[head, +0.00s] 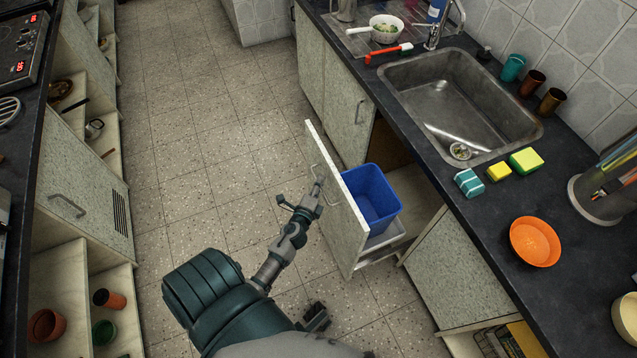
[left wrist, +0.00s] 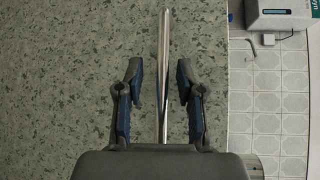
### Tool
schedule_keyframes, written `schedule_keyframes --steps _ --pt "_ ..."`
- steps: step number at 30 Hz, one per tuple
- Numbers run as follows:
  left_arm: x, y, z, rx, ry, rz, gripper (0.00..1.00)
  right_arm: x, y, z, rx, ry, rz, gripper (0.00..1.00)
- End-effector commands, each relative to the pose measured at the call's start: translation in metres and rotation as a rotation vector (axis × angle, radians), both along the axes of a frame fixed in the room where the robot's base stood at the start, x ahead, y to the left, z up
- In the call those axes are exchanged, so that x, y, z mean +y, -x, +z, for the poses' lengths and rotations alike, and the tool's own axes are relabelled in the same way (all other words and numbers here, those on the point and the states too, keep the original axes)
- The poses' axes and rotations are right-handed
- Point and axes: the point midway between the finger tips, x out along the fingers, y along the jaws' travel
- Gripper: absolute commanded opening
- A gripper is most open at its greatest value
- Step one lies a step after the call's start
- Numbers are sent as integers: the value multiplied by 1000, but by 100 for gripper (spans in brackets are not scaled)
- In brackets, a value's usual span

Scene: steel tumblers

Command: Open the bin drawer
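The bin drawer (head: 345,215) is a speckled pale front under the counter, and it stands pulled out from the cabinet. A blue bin (head: 371,197) sits inside it. The metal handle (head: 327,181) is on the outer face of the front. My left gripper (head: 302,193) is at this face, close to the handle. In the left wrist view my left gripper (left wrist: 159,68) has its fingers spread. The handle bar (left wrist: 164,45) runs between them, with gaps visible on both sides.
The sink counter (head: 480,215) runs along the right, with an orange bowl (head: 535,242) and sponges on it. Open shelves (head: 60,300) with pots stand at the left. The tiled floor (head: 200,120) between is clear. A closed cabinet door (head: 455,275) is beside the drawer.

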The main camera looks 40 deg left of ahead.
Motion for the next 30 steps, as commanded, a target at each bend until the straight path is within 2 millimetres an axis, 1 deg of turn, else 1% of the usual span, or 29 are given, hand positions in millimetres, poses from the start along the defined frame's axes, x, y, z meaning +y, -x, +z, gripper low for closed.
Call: schedule_keyframes --steps 5,9,12,15,18,21,30 --pt "-12 30 3 2 2 2 37 -1 -1 0 -2 1 -1 40" --pt "-23 60 6 2 6 3 37 0 -1 1 -2 2 -1 40" --pt "-29 78 9 2 6 5 37 0 -1 1 -2 2 -1 40" --pt "-35 92 11 1 5 5 37 -1 -2 1 -2 2 -1 40" --pt "-38 100 13 1 4 4 37 -1 -2 1 -4 3 -1 40" --pt "-39 103 14 1 3 3 37 -1 -2 1 -4 3 -1 40" --pt "-39 103 14 1 2 3 37 -1 -2 1 -4 3 -1 40"
